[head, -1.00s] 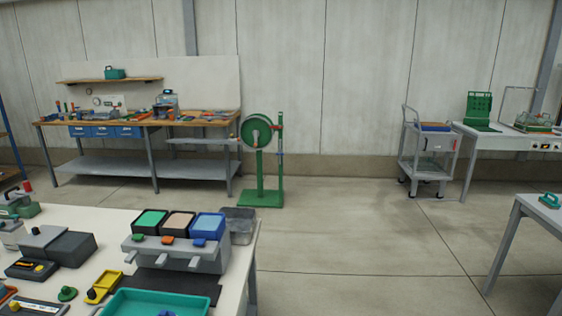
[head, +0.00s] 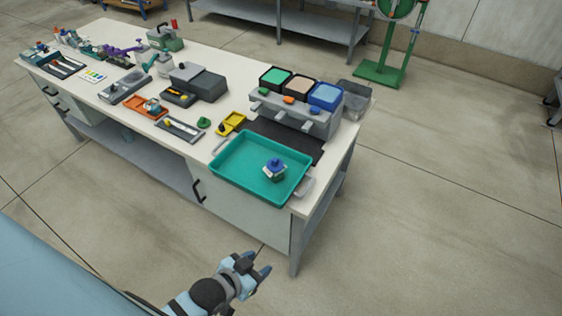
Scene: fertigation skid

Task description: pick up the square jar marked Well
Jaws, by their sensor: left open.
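A small jar (head: 275,169) with a blue lid and a pale label stands upright in the teal tray (head: 232,172) near the right end of the workbench. The writing on its label is too small to read, so I cannot tell whether it says Well. My left gripper (head: 262,271) is open and empty, low in front of the bench's right end and well apart from the tray and the jar. My right gripper is not in view.
A grey dispenser stand (head: 292,115) with green, beige and blue bins stands behind the tray on a dark mat (head: 310,150). A clear container (head: 355,99) is beside it. Several tools and fixtures crowd the bench's left part. Floor right of the bench (head: 450,220) is free.

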